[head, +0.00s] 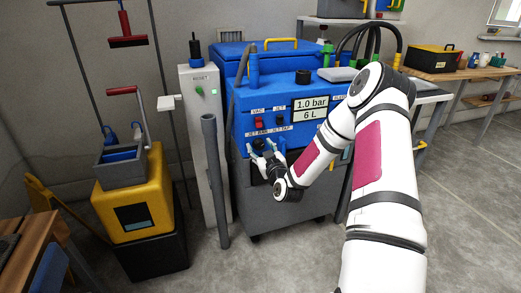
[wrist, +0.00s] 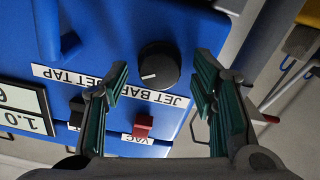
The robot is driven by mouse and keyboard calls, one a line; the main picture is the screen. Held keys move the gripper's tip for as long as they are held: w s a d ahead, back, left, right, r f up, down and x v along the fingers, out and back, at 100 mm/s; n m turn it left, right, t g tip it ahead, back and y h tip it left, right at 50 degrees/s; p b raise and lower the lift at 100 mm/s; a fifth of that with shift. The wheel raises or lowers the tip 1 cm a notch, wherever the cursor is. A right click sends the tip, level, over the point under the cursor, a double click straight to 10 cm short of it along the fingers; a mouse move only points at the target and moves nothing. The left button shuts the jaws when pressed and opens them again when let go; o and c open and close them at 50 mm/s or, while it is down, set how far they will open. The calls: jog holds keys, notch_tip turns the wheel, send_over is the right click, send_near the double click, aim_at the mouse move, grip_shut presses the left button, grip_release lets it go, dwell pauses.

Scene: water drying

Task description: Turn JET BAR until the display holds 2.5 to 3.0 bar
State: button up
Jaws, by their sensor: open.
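The JET BAR knob (wrist: 160,65) is round and black with a white pointer mark, on the blue front panel above its printed label in the wrist view. The mark points left and slightly down there. My gripper (wrist: 162,72) is open, its green-padded fingers either side of the knob in the picture; I cannot tell whether they touch it. In the head view my gripper (head: 268,154) is at the panel and mostly hides the knob. The display (head: 310,109) reads 1.0 bar and 6 L; it is partly cut off in the wrist view (wrist: 22,108).
The blue JET TAP lever (wrist: 62,38) is left of the knob in the wrist view. A red VAC switch (wrist: 143,126) and a black switch (wrist: 77,110) sit close below. A grey post (head: 213,180) stands left of the blue machine (head: 292,78).

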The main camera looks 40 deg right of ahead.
jog(key=shift+w, duration=0.15)
jog(key=c, duration=1.1)
jog(key=shift+c, duration=0.2)
